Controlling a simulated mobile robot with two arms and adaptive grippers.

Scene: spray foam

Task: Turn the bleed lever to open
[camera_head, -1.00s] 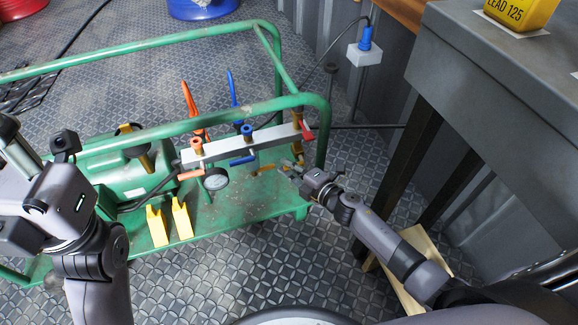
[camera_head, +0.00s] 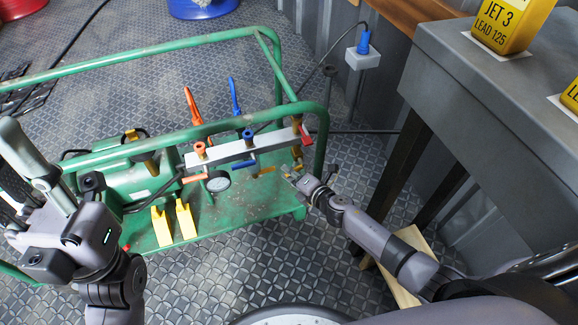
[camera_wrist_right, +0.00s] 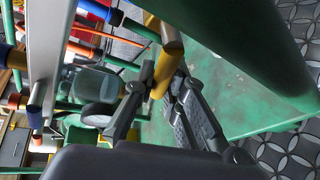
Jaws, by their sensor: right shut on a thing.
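The bleed lever, which I take to be the yellow lever (camera_wrist_right: 166,68), hangs below the right end of the grey manifold bar (camera_head: 232,153) on the green cart. My right gripper (camera_head: 292,176) is beside the cart's right end, under the bar. In the right wrist view its fingers (camera_wrist_right: 166,82) are shut on the yellow lever, one on each side. In the head view the fingers and lever are too small to separate clearly. My left gripper (camera_head: 40,165) is at the left, away from the bar; its jaw state is unclear.
Orange-red and blue valves (camera_head: 248,135) sit along the bar, with a round gauge (camera_head: 218,181) below. The cart's green rail (camera_head: 322,125) passes close to my right gripper. A grey table (camera_head: 490,110) stands at the right, and yellow blocks (camera_head: 161,226) stand on the cart.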

